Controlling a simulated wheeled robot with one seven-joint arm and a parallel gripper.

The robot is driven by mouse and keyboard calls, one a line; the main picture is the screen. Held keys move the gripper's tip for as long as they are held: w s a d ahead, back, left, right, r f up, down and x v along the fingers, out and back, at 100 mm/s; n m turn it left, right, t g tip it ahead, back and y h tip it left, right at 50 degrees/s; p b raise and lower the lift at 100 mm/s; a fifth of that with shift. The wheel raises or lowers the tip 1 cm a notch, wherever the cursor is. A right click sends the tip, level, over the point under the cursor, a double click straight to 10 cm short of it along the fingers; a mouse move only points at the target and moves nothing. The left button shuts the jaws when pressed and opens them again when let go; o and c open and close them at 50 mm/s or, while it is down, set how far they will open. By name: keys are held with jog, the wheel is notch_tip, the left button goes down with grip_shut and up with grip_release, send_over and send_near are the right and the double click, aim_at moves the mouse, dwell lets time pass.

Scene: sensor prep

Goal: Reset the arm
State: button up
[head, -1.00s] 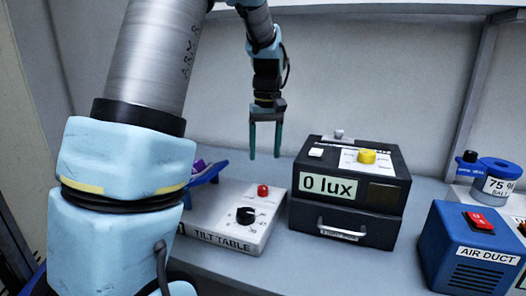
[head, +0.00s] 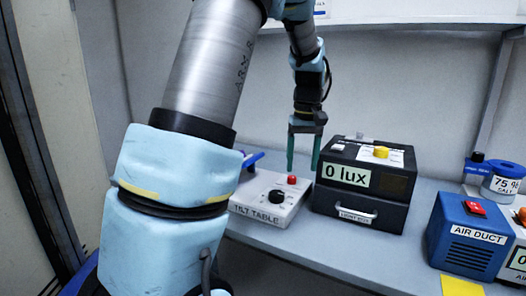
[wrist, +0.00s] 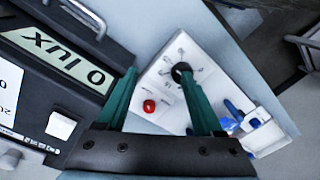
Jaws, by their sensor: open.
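My gripper (head: 304,152) hangs pointing down in the head view, its two green fingers apart with nothing between them. It is above the back of the bench, near the tilt table and the left side of the light box. In the wrist view my gripper (wrist: 165,97) is also open, with the tilt table's red button beyond the gap between the fingers. My arm fills the left and middle of the head view and covers part of the tilt table.
The white tilt table (head: 262,215) has a black knob and red button. The black light box (head: 358,215) reads 0 lux. A blue air duct box (head: 466,235) and a blue-lidded jar (head: 503,182) stand right. A yellow note (head: 461,287) is at the bench's front.

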jog(key=s+a+f+m, duration=0.1)
jog(key=s+a+f, duration=0.2)
jog(key=s+a, duration=0.4)
jog(key=s+a+f+m+t, duration=0.1)
jog(key=s+a+f, duration=0.3)
jog(key=s+a, duration=0.3)
jog(key=a, duration=0.3)
jog(key=shift+s+f+t+h, duration=0.2)
jog(key=shift+s+t+h, duration=0.05)
jog(key=shift+t+h, duration=0.05)
